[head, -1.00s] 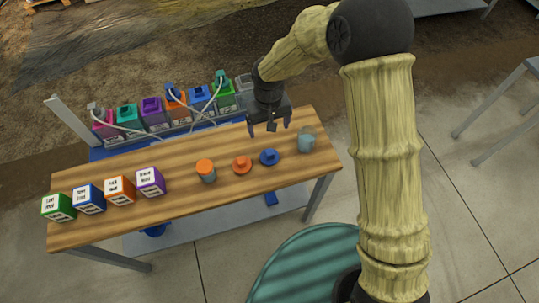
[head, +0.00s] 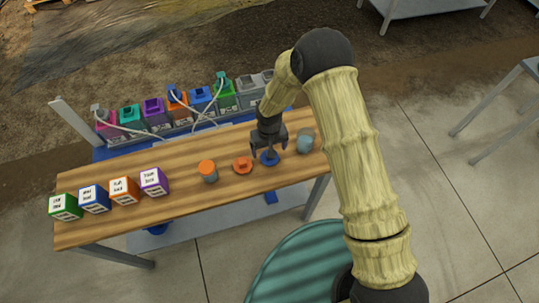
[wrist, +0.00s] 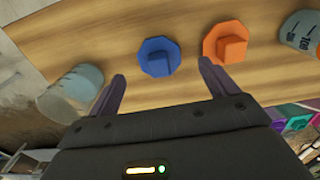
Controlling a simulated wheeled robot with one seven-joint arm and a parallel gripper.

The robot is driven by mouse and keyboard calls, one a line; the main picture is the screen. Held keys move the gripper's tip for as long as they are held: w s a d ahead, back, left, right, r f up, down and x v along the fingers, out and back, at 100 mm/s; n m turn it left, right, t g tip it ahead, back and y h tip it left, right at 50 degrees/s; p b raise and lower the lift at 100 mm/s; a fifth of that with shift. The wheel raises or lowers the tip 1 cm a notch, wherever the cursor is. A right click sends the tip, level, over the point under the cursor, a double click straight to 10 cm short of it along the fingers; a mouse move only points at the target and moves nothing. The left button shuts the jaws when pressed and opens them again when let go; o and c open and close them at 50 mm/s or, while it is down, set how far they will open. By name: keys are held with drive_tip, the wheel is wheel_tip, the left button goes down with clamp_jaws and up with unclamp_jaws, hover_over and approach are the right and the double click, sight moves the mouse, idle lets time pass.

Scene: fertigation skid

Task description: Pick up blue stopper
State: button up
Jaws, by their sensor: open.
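The blue stopper (head: 269,159) lies on the wooden table, between the orange stopper and a grey cup. In the head view my gripper (head: 269,148) is right over it, pointing down, and partly hides it. In the wrist view the blue stopper (wrist: 159,56) shows whole, a flat many-sided disc with a raised block. It lies beyond the fingertips, roughly between their lines. My gripper (wrist: 160,70) is open and empty, its two dark fingers apart. I see no contact with the stopper.
An orange stopper (wrist: 226,43) lies close beside the blue one. A translucent grey cup (head: 305,142) stands on the other side. A cup with an orange top (head: 208,171) and several labelled boxes (head: 124,190) stand further left. Colored containers with hoses (head: 178,106) line the back.

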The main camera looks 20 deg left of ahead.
sight(269, 162)
drive_tip(key=shift+w+f+p, duration=0.15)
drive_tip(key=shift+f+p, duration=1.15)
drive_tip(key=shift+f, duration=1.3)
drive_tip(key=c, duration=1.1)
